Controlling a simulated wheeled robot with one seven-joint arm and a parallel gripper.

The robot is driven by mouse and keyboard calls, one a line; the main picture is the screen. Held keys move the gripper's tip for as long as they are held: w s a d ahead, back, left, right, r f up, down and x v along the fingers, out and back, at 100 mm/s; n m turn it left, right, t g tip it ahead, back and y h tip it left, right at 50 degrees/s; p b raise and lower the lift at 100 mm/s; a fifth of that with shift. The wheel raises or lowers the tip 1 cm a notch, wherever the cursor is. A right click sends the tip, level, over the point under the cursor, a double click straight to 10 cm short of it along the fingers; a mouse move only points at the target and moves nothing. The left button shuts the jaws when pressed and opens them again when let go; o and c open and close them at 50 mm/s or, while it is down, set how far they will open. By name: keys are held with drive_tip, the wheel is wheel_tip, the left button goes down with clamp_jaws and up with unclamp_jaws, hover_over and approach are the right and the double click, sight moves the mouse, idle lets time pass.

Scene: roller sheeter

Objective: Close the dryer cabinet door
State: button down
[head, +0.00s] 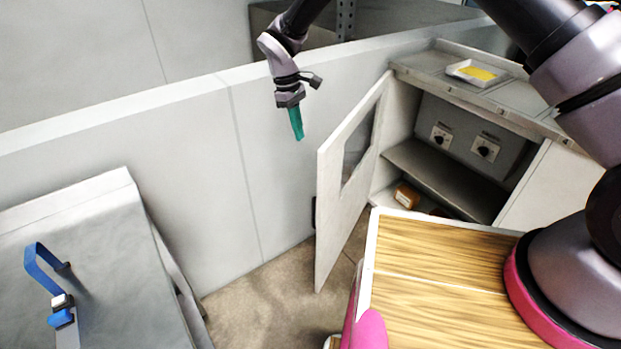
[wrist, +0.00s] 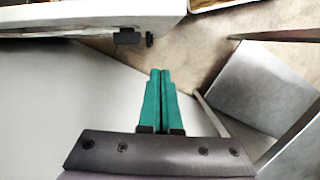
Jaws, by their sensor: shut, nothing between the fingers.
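The dryer cabinet door (head: 336,187) stands wide open in the head view, a pale panel with a dark window (head: 358,150). It is hinged at the left side of the cabinet opening. The cabinet (head: 465,137) shows a shelf and two dark knobs inside. My gripper (head: 299,136), with green fingers, is shut and empty. It is left of the door, near its upper part, and apart from it. In the wrist view the green fingertips (wrist: 160,72) point toward a dark handle (wrist: 127,36) on the pale door edge (wrist: 80,25), with a gap between.
A wood-topped surface (head: 440,275) lies in front of the cabinet. A white tray with yellow content (head: 477,73) sits on the cabinet top. A pale wall (head: 200,150) runs behind my gripper. A grey table with a blue strap (head: 42,270) is at left. Brown floor (head: 270,295) lies between.

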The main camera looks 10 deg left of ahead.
drive_tip(key=s+d+f, duration=0.2)
drive_tip(key=f, duration=0.5)
drive_tip(key=s+d+f+n, duration=0.1)
drive_tip(key=d+f, duration=0.1)
drive_tip(key=f, duration=0.5)
drive_tip(key=shift+s+d+f, duration=0.15)
drive_tip(key=shift+s+d, duration=0.1)
drive_tip(key=shift+s, duration=0.1)
drive_tip(key=shift+d, duration=0.15)
